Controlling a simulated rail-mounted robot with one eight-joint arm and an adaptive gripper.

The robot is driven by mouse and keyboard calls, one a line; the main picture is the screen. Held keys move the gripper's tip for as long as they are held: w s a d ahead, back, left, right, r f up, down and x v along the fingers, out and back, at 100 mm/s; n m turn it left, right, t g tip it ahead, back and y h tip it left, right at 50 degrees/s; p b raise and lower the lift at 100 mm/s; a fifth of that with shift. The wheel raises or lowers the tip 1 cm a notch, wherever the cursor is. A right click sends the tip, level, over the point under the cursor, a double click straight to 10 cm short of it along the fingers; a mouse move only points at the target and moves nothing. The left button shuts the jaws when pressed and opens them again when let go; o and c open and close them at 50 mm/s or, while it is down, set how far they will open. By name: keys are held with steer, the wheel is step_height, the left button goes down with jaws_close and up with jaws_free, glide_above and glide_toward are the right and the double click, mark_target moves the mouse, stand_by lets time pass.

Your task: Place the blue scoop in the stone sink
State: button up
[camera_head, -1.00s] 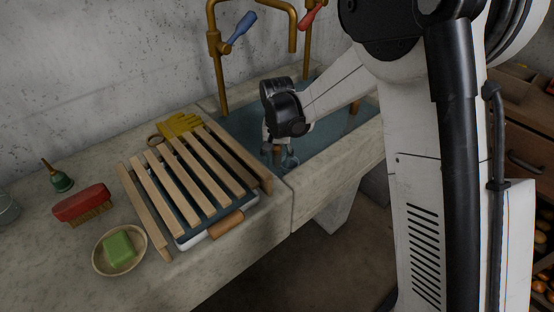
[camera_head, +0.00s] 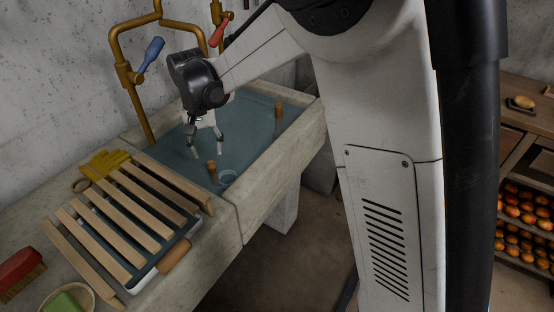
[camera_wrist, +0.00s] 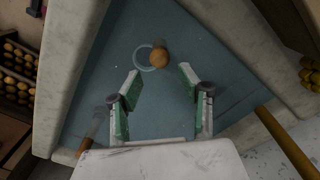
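What looks like the blue scoop stands in the stone sink (camera_head: 253,191). Its upright wooden handle (camera_head: 211,166) and pale bluish round rim (camera_head: 228,178) show against the blue-grey water or basin. In the wrist view the scoop's handle end (camera_wrist: 159,59) and ring-like rim lie just beyond the fingertips. My gripper (camera_head: 207,145) is over the sink, pointing down. In the wrist view my gripper (camera_wrist: 160,76) has its fingers spread, with nothing between them. How deep the scoop sits is hard to tell.
A second wooden handle (camera_head: 279,110) stands at the sink's right side. Brass taps (camera_head: 134,75) rise behind the sink. A slatted wooden rack (camera_head: 113,213), yellow gloves (camera_head: 104,164), a red brush (camera_head: 20,272) and green soap (camera_head: 63,302) sit on the left counter. Fruit shelves (camera_head: 525,214) stand right.

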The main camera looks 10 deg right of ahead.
steer(key=s+d+r+t, duration=0.3)
steer(key=s+d+r, duration=0.8)
steer(key=d, duration=0.2)
steer(key=s+d+t, duration=0.4)
steer(key=s+d, duration=0.6)
steer(key=s, duration=0.5)
steer(key=shift+s+d+f, duration=0.15)
steer(key=shift+s+f, duration=0.05)
steer(key=shift+s, duration=0.15)
steer(key=shift+r+p, duration=0.6)
steer(key=shift+r, duration=0.05)
